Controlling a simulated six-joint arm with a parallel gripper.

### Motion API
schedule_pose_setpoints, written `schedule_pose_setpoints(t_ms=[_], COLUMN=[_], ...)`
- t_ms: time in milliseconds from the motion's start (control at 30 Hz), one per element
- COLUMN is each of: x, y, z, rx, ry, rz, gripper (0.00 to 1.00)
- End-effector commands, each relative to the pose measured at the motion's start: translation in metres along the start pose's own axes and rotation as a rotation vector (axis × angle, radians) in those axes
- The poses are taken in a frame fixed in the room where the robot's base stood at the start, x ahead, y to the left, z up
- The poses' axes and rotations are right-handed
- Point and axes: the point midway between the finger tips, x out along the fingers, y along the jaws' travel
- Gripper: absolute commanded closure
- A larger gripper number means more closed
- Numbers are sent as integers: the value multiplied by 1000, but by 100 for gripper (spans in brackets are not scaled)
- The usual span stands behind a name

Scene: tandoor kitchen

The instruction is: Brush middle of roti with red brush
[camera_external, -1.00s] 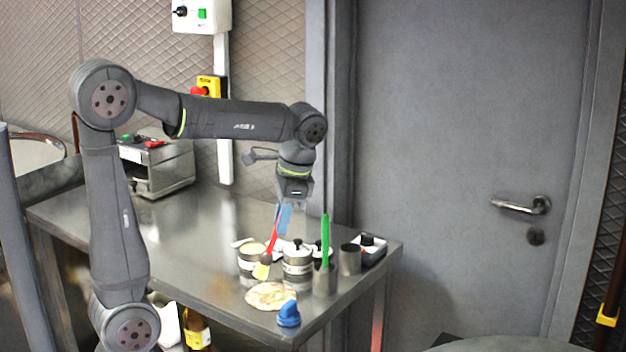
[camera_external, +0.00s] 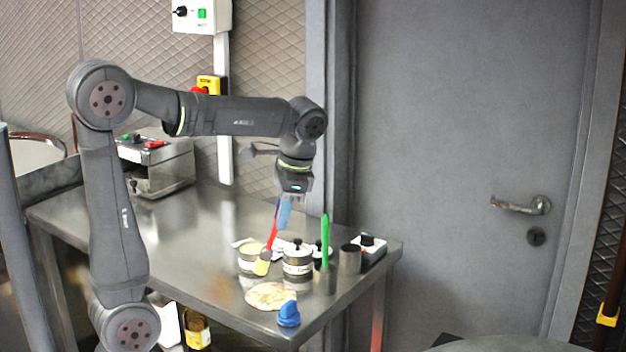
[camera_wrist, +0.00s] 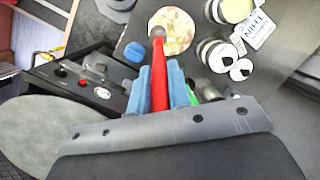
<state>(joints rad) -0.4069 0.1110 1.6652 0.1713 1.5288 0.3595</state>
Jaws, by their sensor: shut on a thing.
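My gripper (camera_external: 284,212) has blue fingers and is shut on the handle of the red brush (camera_external: 273,236). The roti (camera_external: 268,296) is a pale, browned flat disc on the table, below and near the brush head. In the wrist view the red brush (camera_wrist: 159,75) runs between the blue fingers (camera_wrist: 160,90), and its end overlaps the edge of the roti (camera_wrist: 178,32). Contact between bristles and roti cannot be told.
Behind stand an open labelled tin (camera_external: 250,258), a lidded tin (camera_external: 297,264), a green-handled brush (camera_external: 325,240) in a holder, and an empty metal cup (camera_external: 349,260).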

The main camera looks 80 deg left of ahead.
Motion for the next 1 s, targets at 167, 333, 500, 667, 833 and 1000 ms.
schedule_pose_setpoints(t_ms=[167,333,500,667,833,1000], x=[-11,-30,-39,-28,-10,3], y=[-20,-54,-74,-74,-72,-71], z=[-9,-22,-27,-30,-34,-37], rx=[-4,-5,-3,0,0,-1], ry=[0,1,1,-1,-1,0], rz=[2,5,7,8,7,7], gripper=[100,100,100,100,100,100])
